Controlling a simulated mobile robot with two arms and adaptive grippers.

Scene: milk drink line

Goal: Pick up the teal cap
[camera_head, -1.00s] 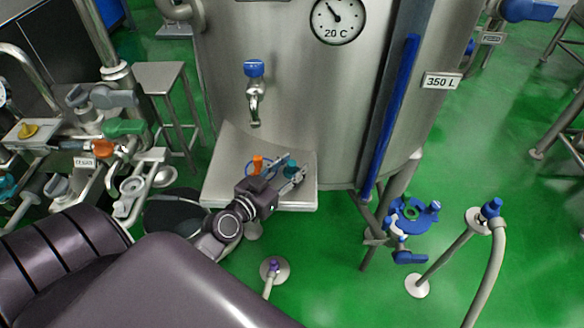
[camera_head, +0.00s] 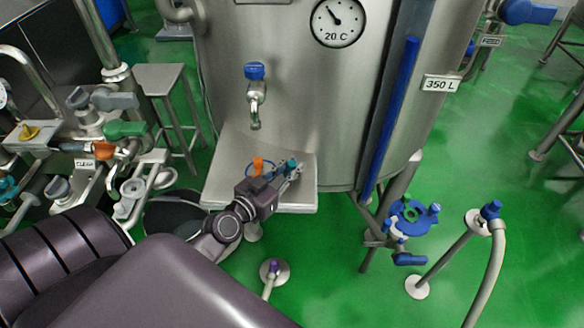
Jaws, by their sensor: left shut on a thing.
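The teal cap (camera_head: 291,164) is small and shows at the fingertips of my left gripper (camera_head: 288,173), above the right part of the steel shelf (camera_head: 226,177) on the tank's front. The gripper is shut on the cap, and its fingers hide part of it. I cannot tell whether the cap still touches the shelf. An orange cap (camera_head: 258,164) stands on the shelf just left of the gripper, partly hidden by it. My right gripper is not in view.
The steel tank (camera_head: 290,90) rises behind the shelf, with a blue-topped tap (camera_head: 255,92) above it. A valve manifold (camera_head: 105,135) stands at left. A blue valve fitting (camera_head: 410,218) and a hose pipe (camera_head: 490,250) stand on the green floor at right.

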